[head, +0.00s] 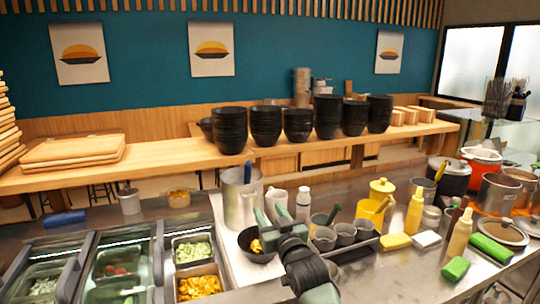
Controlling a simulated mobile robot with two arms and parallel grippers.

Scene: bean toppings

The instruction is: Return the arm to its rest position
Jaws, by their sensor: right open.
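My right gripper (274,217) is over the counter near the picture's centre, its two pale green fingers apart, pointing away from me. Nothing shows between them. My dark right arm comes up from the bottom edge behind it. A black bowl (243,240) with some yellow food in it stands just left of the gripper, on a pale board; the gripper partly covers the bowl. I cannot tell whether they touch. My left gripper is not in view.
A metal pot (241,199) and a white bottle (303,203) stand just beyond the gripper. Topping trays (200,287) lie at the lower left. Small cups (345,234), yellow containers and sponges crowd the right. Stacked black bowls (266,126) stand on the wooden shelf (180,170).

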